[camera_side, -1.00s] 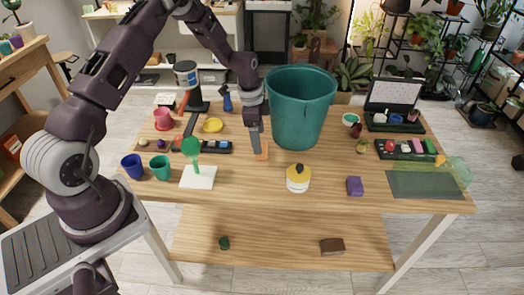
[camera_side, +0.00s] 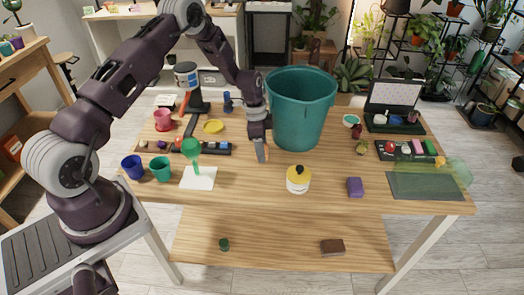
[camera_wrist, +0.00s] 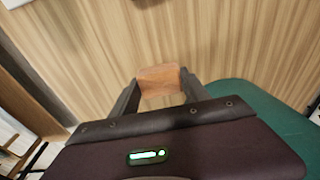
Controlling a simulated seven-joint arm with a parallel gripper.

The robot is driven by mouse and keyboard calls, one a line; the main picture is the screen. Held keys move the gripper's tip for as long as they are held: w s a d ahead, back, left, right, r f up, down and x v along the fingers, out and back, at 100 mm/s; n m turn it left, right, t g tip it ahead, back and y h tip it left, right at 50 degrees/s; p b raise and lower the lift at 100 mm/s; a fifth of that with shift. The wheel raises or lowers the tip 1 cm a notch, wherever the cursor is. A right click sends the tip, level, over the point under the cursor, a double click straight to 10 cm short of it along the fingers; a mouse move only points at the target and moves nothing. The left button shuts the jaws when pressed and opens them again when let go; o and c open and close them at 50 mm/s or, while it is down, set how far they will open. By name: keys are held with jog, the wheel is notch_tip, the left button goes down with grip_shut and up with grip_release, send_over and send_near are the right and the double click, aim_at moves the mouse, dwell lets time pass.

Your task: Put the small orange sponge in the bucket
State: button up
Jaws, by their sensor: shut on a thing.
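The small orange sponge (camera_wrist: 158,80) is between the two fingers of my gripper (camera_wrist: 158,92) in the wrist view. In the side view my gripper (camera_side: 262,152) is shut on the sponge (camera_side: 266,150), mostly hidden behind the fingers, just in front of and left of the bucket. I cannot tell whether the sponge touches the table. The large teal bucket (camera_side: 300,105) stands upright on the table; its rim is well above the fingertips. The bucket (camera_wrist: 240,97) also shows at the right of the wrist view. Its inside bottom is hidden.
A dark case (camera_side: 393,105) and trays are on the right.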

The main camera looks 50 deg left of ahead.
jog(key=shift+r, duration=0.85)
jog(key=s+d, duration=2.3)
jog(key=w+a+r+n, duration=0.3)
jog(key=w+a+r, duration=0.45)
jog(key=w, duration=0.45)
jog(key=w+a+r+n, duration=0.5)
jog(key=a+r, duration=0.4)
jog(key=r, duration=0.5)
jog(key=w+a+m, duration=0.1)
jog(key=w+a, duration=0.1)
jog(key=w, duration=0.1)
jog(key=w+a+m, duration=0.1)
jog(key=w+a, duration=0.1)
jog(key=w, duration=0.2)
jog(key=w+a+m, duration=0.1)
jog(key=w+a, duration=0.1)
jog(key=w, duration=0.2)
jog(key=shift+a, duration=0.25)
jog(key=w+a+f+m, duration=0.1)
jog(key=w+f+m, duration=0.1)
jog(key=f, duration=0.4)
jog(key=w+a+f+m, duration=0.2)
jog(key=w+f+m, duration=0.1)
jog(key=f, duration=0.3)
jog(key=shift+w+a, duration=0.25)
